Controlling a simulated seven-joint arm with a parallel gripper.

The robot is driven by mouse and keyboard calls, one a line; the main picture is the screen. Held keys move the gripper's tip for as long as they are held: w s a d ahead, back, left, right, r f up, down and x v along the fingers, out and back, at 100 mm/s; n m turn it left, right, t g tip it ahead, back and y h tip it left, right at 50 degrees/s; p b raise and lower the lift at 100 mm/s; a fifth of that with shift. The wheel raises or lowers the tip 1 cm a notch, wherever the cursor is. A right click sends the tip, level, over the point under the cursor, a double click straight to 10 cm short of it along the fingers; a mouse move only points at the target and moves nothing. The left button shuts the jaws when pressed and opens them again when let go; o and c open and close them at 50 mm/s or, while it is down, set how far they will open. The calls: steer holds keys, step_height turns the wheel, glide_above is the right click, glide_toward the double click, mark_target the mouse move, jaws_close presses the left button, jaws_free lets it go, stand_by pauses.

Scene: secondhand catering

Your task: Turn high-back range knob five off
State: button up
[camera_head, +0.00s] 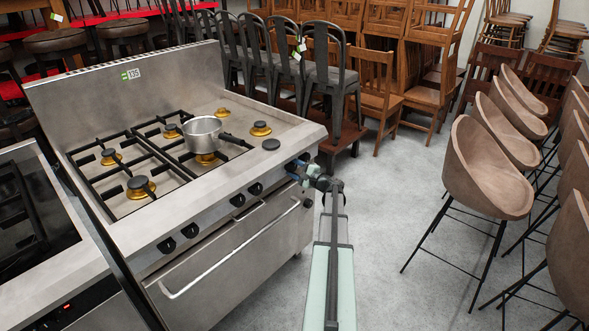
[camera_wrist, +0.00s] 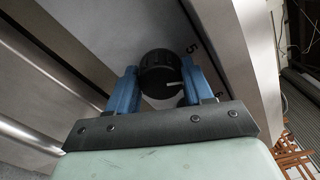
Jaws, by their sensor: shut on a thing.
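The high-back range (camera_head: 215,215) stands at the left, with a row of black knobs along its front. My gripper (camera_head: 298,168) is at the right end of that row. In the wrist view, my gripper's blue fingers (camera_wrist: 160,72) are shut on a round black knob (camera_wrist: 158,70), one finger on each side. The knob's white pointer line faces right in that view, and a dark marking shows on the panel beside it. In the head view, the gripper covers this knob.
A saucepan (camera_head: 203,133) sits on a burner with its handle pointing right. The oven door handle (camera_head: 235,250) runs below the knobs. Brown bar stools (camera_head: 487,170) stand at the right and stacked chairs behind. Grey floor (camera_head: 385,200) is clear right of the range.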

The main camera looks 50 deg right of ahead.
steer(key=n, duration=0.5)
steer(key=shift+w, duration=0.15)
stand_by(0.5)
steer(key=o, duration=1.1)
steer(key=shift+f, duration=0.1)
steer(key=shift+c, duration=0.2)
steer(key=s, duration=1.4)
